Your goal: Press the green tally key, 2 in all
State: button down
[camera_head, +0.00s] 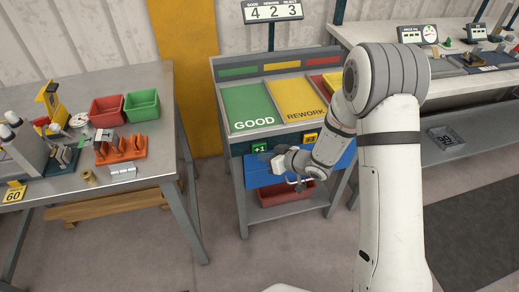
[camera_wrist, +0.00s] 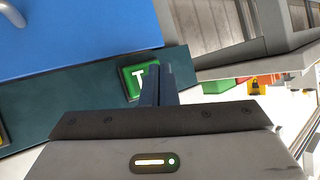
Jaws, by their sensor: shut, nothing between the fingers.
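The green tally key (camera_head: 260,147) sits at the left of the dark front strip below the GOOD panel. In the wrist view the green key (camera_wrist: 136,76) shows a white letter, and my fingers cover its right part. My gripper (camera_head: 265,156) is shut and empty, just in front of the key in the head view. In the wrist view my gripper's fingertips (camera_wrist: 160,69) lie over the key's right side. I cannot tell whether they touch it. The counter display (camera_head: 273,11) above reads 4, 2, 3.
A yellow key (camera_head: 310,138) sits right of the green one on the same strip. A blue panel (camera_head: 258,173) lies below, with a red bin (camera_head: 287,195) on the shelf under it. A left bench (camera_head: 150,170) holds red and green bins. Floor between the benches is clear.

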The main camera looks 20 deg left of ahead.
jog(key=s+d, duration=0.1)
jog(key=s, duration=0.1)
jog(key=s+d, duration=0.1)
jog(key=s, duration=0.1)
jog(key=shift+d+b, duration=0.2)
jog(key=shift+b, duration=0.1)
jog(key=shift+w, duration=0.1)
dwell(0.5)
jog(key=w+d+r+m+t+h+p, duration=0.1)
jog(key=w+d+r+m+t+h, duration=0.15)
jog(key=d+r+h, duration=0.55)
jog(key=w+d+r+m+t+h, duration=0.1)
jog(key=d+r+m+h, duration=0.15)
jog(key=d+r, duration=0.65)
jog(key=s+d+r+m+g+h+p, duration=0.15)
jog(key=s+d+m, duration=0.25)
jog(key=s+d, duration=0.6)
jog(key=s+d+r+m+g, duration=0.2)
jog(key=s+r+g, duration=0.1)
jog(key=s, duration=0.9)
jog(key=shift+r+g, duration=0.4)
jog(key=shift+r, duration=0.4)
